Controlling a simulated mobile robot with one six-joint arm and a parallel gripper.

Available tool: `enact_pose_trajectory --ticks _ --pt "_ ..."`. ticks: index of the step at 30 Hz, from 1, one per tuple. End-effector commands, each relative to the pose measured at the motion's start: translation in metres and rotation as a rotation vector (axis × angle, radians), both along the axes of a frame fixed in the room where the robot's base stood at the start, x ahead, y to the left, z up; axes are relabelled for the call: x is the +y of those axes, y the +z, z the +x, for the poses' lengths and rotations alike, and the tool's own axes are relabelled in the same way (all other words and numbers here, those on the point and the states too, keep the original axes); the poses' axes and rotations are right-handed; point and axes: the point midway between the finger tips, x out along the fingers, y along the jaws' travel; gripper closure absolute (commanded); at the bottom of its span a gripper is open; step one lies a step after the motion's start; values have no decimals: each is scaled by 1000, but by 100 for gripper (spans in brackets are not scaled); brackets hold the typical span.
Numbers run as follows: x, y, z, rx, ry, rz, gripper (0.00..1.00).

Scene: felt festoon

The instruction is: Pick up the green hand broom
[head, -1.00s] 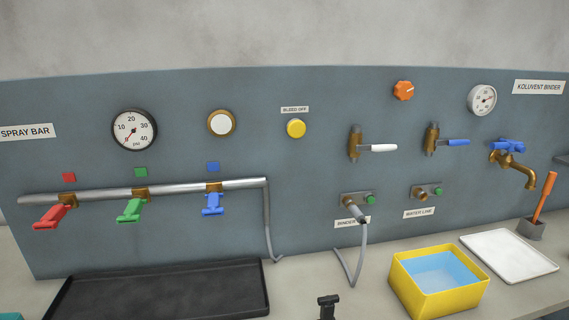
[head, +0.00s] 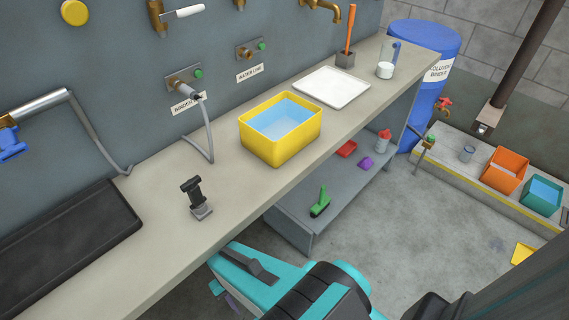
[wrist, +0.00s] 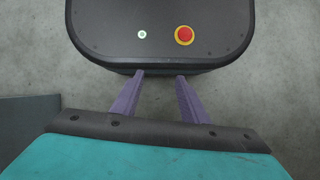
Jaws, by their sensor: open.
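The green hand broom (head: 320,203) lies on the grey lower shelf under the workbench, its handle pointing up and away from my view. My gripper (wrist: 158,84) shows in the wrist view with its two purple fingers apart and nothing between them. It is over bare concrete floor, in front of my own dark base. In the head view my teal arm is at the bottom, nearer than the shelf, and the gripper is mostly hidden. The broom does not show in the wrist view.
The workbench (head: 168,250) runs above the shelf (head: 290,215) and overhangs it. A red dustpan-like item (head: 346,149), a purple item (head: 366,163) and a red bottle (head: 384,140) share the shelf. A yellow basin (head: 272,150) stands on the bench. The floor right of the shelf is clear.

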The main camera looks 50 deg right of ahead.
Motion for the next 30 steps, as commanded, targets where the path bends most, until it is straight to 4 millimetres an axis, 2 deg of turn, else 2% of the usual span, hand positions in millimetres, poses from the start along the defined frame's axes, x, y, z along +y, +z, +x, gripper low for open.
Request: enact_pose_trajectory --ticks 1,5,14,21,30 --pt "-7 -9 11 -11 -53 -7 60" --pt "-25 -16 40 -36 -215 -34 60" --pt "-90 -23 106 -85 -657 -94 60" --pt "-157 -18 145 -109 -1010 -131 60" --pt "-255 -4 171 -122 -1443 -162 60"
